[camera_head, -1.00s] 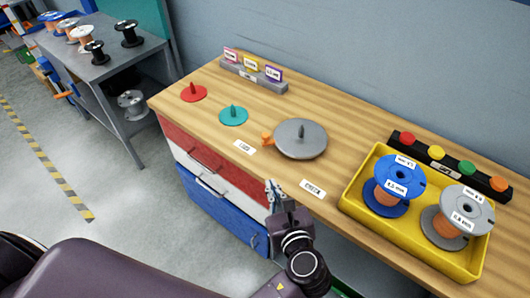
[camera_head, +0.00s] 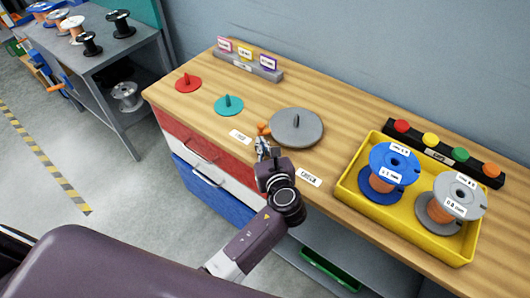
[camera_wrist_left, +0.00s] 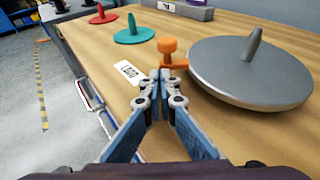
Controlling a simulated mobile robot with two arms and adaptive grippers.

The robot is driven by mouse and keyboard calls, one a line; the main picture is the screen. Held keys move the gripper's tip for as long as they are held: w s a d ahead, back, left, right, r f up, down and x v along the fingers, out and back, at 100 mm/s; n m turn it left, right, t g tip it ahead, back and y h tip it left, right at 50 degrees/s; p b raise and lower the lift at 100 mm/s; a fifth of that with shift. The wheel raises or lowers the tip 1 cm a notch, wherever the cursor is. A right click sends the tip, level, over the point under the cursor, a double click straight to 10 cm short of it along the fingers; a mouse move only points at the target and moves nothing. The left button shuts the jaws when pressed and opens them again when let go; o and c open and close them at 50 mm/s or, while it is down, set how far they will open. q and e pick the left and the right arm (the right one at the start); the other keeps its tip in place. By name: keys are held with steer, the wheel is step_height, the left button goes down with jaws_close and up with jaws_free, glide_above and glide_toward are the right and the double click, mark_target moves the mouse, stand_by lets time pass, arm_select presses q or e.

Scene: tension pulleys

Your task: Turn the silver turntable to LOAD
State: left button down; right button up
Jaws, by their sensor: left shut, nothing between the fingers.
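The silver turntable (camera_head: 296,128) is a round grey disc with an upright fin, lying on the wooden bench; it also shows in the left wrist view (camera_wrist_left: 250,75). Its orange knob (camera_head: 263,129) sticks out from the rim at the left, and shows in the left wrist view (camera_wrist_left: 168,50). The white LOAD label (camera_head: 240,136) lies left of the knob, and a second white label (camera_head: 308,177) lies in front of the disc. My left gripper (camera_head: 263,146) is shut and empty at the knob's near side; I cannot tell whether it touches. My right gripper is not in view.
A teal disc (camera_head: 229,105) and a red disc (camera_head: 188,82) lie farther left. A yellow tray (camera_head: 408,222) with blue and grey spools stands at the right, before a black strip of coloured buttons (camera_head: 444,151). A grey block with labels (camera_head: 247,66) is at the back.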

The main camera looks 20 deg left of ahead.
arm_select(q)
steer(key=shift+w+a, duration=0.2)
steer(key=shift+w, duration=0.1)
steer(key=h+p, duration=0.1)
steer(key=p, duration=0.2)
steer(key=shift+w+a+r+m, duration=0.35)
steer(key=shift+a+m, duration=0.05)
steer(key=shift+w+a+f+m+t+h+p, duration=0.1)
steer(key=shift+w+a+m+t+h+p, duration=0.2)
steer(key=shift+p, duration=0.5)
steer(key=shift+f, duration=0.25)
